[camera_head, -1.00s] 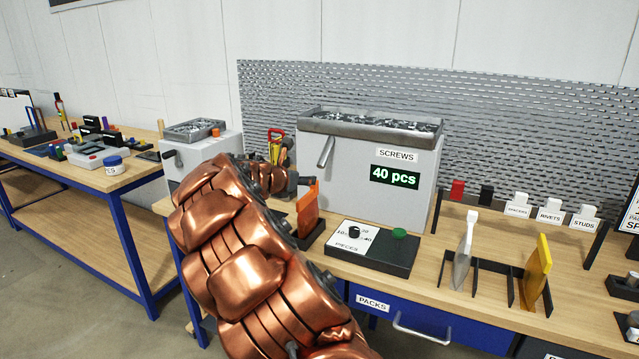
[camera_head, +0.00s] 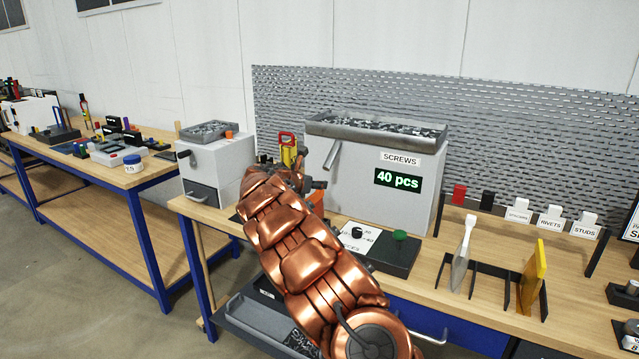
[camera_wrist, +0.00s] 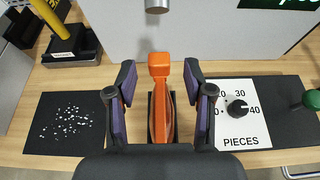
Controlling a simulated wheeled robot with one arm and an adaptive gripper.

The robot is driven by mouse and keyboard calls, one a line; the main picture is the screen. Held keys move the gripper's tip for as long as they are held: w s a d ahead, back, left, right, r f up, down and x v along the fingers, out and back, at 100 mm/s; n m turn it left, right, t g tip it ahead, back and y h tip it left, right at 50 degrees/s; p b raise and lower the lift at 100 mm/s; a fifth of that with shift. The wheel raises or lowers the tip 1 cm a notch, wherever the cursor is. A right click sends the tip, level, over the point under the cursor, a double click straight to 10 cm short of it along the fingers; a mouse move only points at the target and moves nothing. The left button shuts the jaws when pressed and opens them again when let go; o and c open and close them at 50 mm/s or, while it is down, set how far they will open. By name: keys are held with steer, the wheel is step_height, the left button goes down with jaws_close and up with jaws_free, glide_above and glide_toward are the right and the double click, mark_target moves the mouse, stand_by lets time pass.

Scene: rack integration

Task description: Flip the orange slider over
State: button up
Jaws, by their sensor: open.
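An orange piece (camera_wrist: 161,100), the likely orange slider, stands upright in a black holder on the bench in the wrist view. In the head view only a small bit of orange (camera_head: 319,184) shows beside my arm. My gripper (camera_wrist: 162,88) is open, with its purple-padded fingers on either side of the orange piece. There is a visible gap on each side, so it is not clamped. The piece's lower end is partly hidden by my gripper body. In the head view my copper arm hides most of the gripper.
The screws dispenser (camera_head: 370,165) stands just behind, its spout (camera_wrist: 157,5) above the orange piece. The pieces dial panel (camera_wrist: 235,112) is close on the right; a black mat with small bits (camera_wrist: 66,122) lies left. A yellow-handled tool (camera_wrist: 50,18) stands back left.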

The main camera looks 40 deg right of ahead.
steer(key=shift+p+x, duration=0.45)
steer(key=shift+x, duration=1.6)
steer(key=shift+w, duration=0.1)
jaws_close()
